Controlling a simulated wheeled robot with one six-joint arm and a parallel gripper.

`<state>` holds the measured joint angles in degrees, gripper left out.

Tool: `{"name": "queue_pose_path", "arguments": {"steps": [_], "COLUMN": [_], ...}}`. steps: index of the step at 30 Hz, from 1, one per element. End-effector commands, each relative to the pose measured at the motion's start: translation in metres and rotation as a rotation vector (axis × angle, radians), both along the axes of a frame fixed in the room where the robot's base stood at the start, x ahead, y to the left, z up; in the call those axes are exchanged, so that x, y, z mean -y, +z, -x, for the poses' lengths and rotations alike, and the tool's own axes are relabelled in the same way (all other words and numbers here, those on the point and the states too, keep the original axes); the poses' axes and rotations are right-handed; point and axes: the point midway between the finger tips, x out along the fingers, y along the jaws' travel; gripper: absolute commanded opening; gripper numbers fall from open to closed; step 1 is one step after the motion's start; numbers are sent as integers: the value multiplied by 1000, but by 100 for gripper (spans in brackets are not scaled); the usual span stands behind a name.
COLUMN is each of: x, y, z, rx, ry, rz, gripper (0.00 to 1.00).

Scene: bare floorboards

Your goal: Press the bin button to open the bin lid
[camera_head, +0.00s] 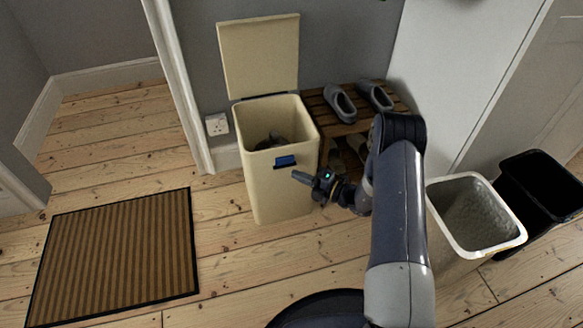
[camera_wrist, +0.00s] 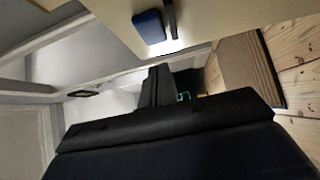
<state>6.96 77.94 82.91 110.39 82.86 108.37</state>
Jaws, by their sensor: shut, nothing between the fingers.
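The cream bin (camera_head: 280,190) stands against the wall. Its lid (camera_head: 260,57) is open, upright against the wall behind it. Something dark lies inside the bin. The blue button (camera_head: 285,161) is on the upper front face, and it also shows in the wrist view (camera_wrist: 149,27) near the top. My gripper (camera_head: 297,175) is shut and empty, just in front of the bin and slightly below and right of the button. In the wrist view my gripper (camera_wrist: 158,72) shows as a dark shape below the button, apart from it.
A slatted shoe rack (camera_head: 322,112) with grey shoes stands right of the bin. A white-rimmed bin (camera_head: 440,181) and a black bin (camera_head: 512,185) stand at the right. A striped mat (camera_head: 115,255) lies at the left. Bare floorboards are clear in front.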

Motion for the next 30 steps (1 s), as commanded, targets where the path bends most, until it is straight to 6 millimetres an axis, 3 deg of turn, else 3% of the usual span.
{"name": "queue_pose_path", "arguments": {"steps": [1,6,12,30], "x": [15,46,68,67], "y": [5,3,1,-1], "z": [6,24,36,38], "rx": [-1,-3,-2,-2], "ry": [-7,-6,-3,2], "rz": [-2,-1,-2,-1], "gripper": [0,0,0,0]}}
